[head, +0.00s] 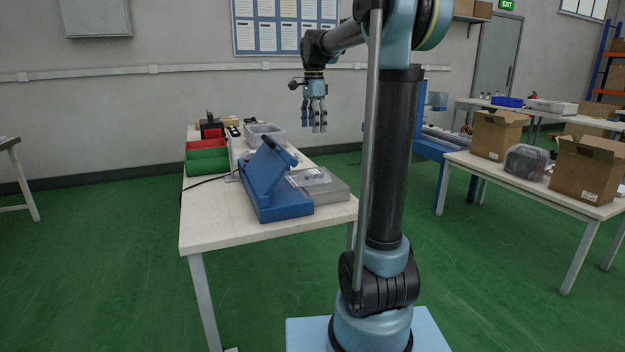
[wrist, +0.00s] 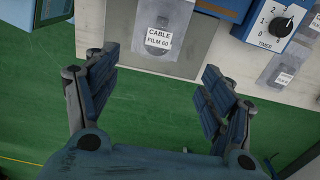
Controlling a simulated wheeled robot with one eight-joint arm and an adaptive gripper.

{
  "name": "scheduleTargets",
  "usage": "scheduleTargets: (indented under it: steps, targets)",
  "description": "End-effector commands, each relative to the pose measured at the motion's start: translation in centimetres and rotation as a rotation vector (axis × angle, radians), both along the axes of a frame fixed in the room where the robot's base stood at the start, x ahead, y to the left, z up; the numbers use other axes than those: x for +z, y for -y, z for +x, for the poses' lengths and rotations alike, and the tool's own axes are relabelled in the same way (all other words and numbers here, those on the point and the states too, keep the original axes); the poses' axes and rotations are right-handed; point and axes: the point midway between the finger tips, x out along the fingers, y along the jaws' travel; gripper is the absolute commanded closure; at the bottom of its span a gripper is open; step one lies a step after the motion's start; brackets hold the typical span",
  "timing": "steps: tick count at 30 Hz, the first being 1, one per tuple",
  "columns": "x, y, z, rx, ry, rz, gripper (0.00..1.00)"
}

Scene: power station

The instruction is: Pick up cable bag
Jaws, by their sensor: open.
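The cable bag (wrist: 157,40) is a small clear bag with a white label reading "CABLE FILM 60". It lies flat on a grey platform beside the blue machine; in the head view it is a pale patch (head: 310,177) on that platform. My gripper (wrist: 160,66) is open and empty, its two blue fingers spread to either side of the bag in the wrist picture. In the head view my gripper (head: 316,122) hangs pointing down, well above the table and the bag, touching nothing.
The blue machine (head: 268,188) with a raised arm and a timer dial (wrist: 281,26) stands beside the bag. A second labelled bag (wrist: 282,75) lies past it. Red and green bins (head: 207,158) and a clear tray (head: 265,134) stand farther back on the white table (head: 215,232).

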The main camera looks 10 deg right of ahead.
Motion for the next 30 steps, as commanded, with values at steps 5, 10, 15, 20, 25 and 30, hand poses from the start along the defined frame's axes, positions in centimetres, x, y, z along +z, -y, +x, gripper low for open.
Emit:
scheduleTargets:
  steps: [5, 10, 15, 20, 25, 30]
  targets:
    - [-1.2, -0.1, 0.3, -0.012, -0.002, -0.001, 0.25]
    - [-4.0, -0.1, 0.3, -0.010, -0.001, 0.000, 0.25]
    - [-6.9, -0.1, 0.2, -0.010, -0.001, 0.000, 0.25]
    - [-9.6, -0.1, 0.2, -0.009, -0.001, 0.000, 0.25]
    - [-11.5, -0.1, 0.2, -0.009, -0.001, 0.000, 0.25]
    - [-12.3, -0.2, 0.2, -0.009, -0.001, 0.000, 0.25]
